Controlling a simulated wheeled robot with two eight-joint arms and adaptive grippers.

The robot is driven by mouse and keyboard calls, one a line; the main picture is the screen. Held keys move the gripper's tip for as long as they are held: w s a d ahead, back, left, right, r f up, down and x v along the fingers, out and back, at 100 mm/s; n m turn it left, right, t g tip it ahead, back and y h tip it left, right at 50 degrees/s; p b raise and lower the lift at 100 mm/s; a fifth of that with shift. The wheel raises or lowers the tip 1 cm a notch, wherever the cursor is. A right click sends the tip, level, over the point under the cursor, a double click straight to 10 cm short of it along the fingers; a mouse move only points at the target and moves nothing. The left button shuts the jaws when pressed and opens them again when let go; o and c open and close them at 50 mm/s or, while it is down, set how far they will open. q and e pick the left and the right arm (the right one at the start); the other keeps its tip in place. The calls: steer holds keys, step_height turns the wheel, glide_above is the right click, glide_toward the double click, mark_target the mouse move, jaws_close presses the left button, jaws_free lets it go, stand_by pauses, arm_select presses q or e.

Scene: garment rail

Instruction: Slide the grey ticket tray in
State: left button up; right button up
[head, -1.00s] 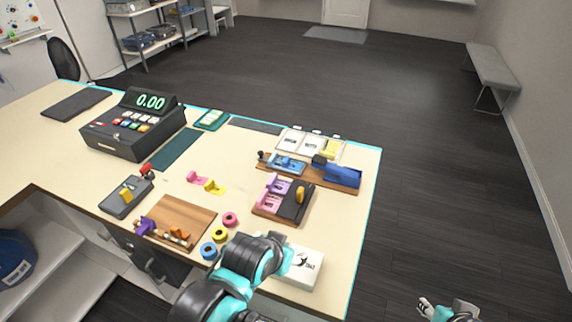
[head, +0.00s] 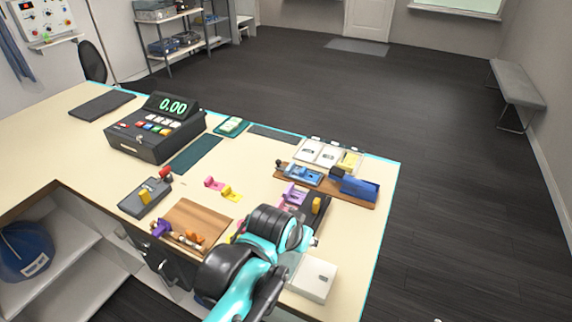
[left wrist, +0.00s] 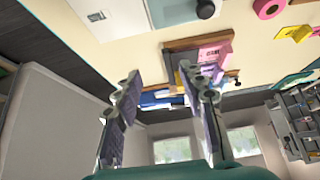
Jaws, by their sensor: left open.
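A dark grey sliding piece (head: 323,211) with a yellow knob (head: 316,205) sits beside a pink-purple part (head: 294,194) on a wooden board; I take it for the ticket tray but cannot be sure. My left arm hides the board's near part in the head view. The pink part (left wrist: 213,52) and board (left wrist: 190,43) also show beyond the fingers in the left wrist view. My left gripper (left wrist: 158,75) is open, with nothing between its fingers, apart from the board. My right gripper is not in view.
A grey box with a yellow block (head: 145,197) and red knob stands left of a wooden board (head: 205,216). A cash register (head: 156,130) is at the back. A blue device (head: 359,188) stands behind the pink part; a white box (head: 313,278) is near the counter's front right.

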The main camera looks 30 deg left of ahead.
arm_select(q)
steer(key=w+a+r+n, duration=0.1)
steer(key=w+a+r, duration=0.3)
steer(key=w, duration=0.4)
steer(key=n+g+y, duration=0.2)
steer(key=n+g, duration=0.1)
steer(key=n, duration=0.1)
glide_above(278, 161)
steer(key=s+d, duration=0.2)
steer(key=s, duration=0.1)
step_height(278, 161, down, 7)
steer(key=b+x, duration=0.2)
steer(key=x, duration=0.5)
steer(key=shift+w+a+f, duration=0.1)
steer(key=shift+a+f, duration=0.05)
